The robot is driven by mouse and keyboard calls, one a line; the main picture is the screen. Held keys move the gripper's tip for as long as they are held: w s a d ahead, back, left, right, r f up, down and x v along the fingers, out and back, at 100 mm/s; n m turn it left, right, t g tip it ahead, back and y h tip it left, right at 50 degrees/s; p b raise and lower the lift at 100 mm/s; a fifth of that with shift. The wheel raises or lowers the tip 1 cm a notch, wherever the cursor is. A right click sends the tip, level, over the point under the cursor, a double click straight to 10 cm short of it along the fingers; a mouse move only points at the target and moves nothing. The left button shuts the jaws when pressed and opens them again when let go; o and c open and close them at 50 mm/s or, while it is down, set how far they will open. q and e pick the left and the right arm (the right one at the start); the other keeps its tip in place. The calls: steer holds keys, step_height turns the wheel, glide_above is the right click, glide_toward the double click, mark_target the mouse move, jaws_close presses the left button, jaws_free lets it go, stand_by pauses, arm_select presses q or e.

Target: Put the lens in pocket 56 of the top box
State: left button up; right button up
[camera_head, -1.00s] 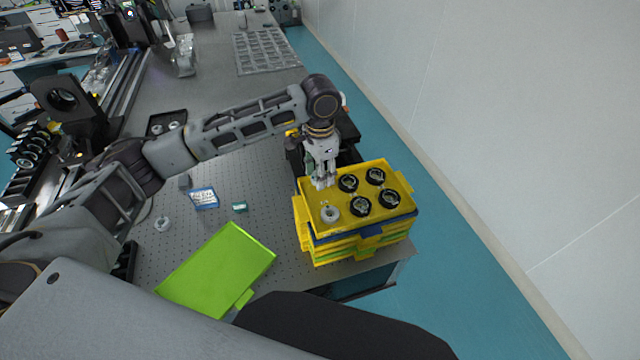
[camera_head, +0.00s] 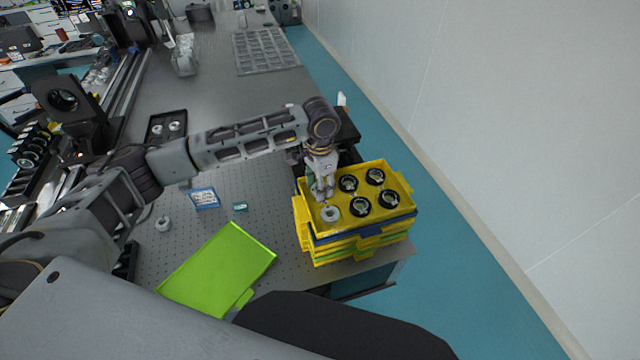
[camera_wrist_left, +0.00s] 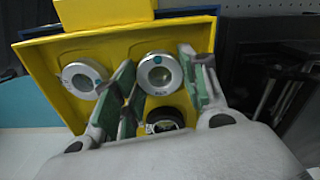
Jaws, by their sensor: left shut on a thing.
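The top box (camera_head: 402,184) is a yellow tray on a stack of similar boxes. It holds several black round pieces and one silver-ringed lens (camera_head: 330,213) near its front left corner. My left gripper (camera_head: 321,193) points down into its back left part. In the left wrist view the gripper (camera_wrist_left: 160,85) is shut on a silver-ringed lens (camera_wrist_left: 160,73), with green pads on either side. Another silver lens (camera_wrist_left: 83,78) sits in the box beside it. I cannot tell whether the held lens touches the pocket floor. My right gripper is not in view.
A bright green lid (camera_head: 218,268) lies on the perforated table (camera_head: 185,235) left of the stack. A blue-white box (camera_head: 203,198), a small green piece (camera_head: 240,206) and a loose round part (camera_head: 163,224) lie nearby. A black tray (camera_head: 167,125) stands behind my arm.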

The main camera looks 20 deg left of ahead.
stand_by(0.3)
arm_select(q)
steer(key=o, duration=0.7)
steer(key=shift+f, duration=0.1)
steer(key=shift+o, duration=0.2)
step_height(320, 180, up, 12)
steer(key=shift+b, duration=0.35)
stand_by(0.3)
